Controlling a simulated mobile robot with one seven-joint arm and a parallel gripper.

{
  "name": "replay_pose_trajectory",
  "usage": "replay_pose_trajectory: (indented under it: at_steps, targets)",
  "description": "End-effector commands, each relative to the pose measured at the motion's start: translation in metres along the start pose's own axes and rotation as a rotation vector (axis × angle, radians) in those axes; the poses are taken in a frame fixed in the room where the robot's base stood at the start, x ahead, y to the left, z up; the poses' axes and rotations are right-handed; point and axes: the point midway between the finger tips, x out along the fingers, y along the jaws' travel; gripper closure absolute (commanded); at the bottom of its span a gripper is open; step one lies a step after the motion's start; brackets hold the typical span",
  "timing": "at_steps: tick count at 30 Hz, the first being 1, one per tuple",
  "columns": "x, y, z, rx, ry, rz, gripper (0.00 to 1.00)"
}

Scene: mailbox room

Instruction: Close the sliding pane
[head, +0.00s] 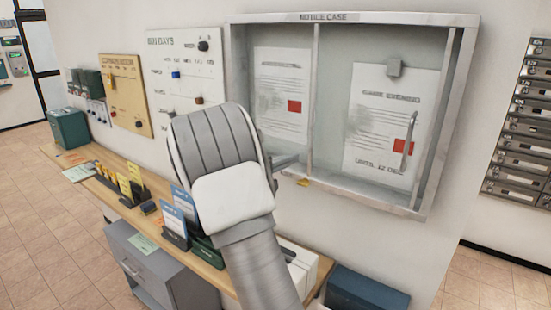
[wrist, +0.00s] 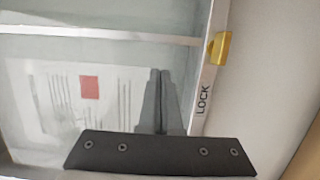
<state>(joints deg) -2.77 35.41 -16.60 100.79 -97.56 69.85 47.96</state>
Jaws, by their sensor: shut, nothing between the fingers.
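The notice case (head: 355,17) hangs on the wall, with a grey frame and glazed front. A vertical bar (head: 312,90) divides the front. The pane on the right has a slim upright handle (head: 408,142). I cannot tell how far the sliding pane stands open. My gripper (head: 290,161) is shut and empty, at the lower left part of the case, left of the bar and well left of the handle. Its fingers (wrist: 160,75) show in the wrist view before the glass, next to the rail marked LOCK (wrist: 203,99). Contact cannot be told.
A brass-coloured lock (wrist: 221,47) sticks out from the rail; it also shows in the head view (head: 303,182). Notices are inside the case. Below is a wooden shelf (head: 108,185) with leaflet holders and boxes. Metal mailboxes (head: 520,130) stand at the right.

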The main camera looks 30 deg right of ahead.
Motion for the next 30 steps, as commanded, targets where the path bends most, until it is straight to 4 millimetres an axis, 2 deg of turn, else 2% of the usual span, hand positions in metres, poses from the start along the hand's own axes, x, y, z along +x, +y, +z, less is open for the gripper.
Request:
replay_pose_trajectory:
  at_steps: [6,22,30]
  targets:
    - [0.004,0.001,0.019,0.001,-0.001,0.0,1.0]
    - [0.005,-0.001,0.024,0.002,0.0,0.001,1.0]
    - [0.009,-0.004,0.038,0.003,0.0,0.001,1.0]
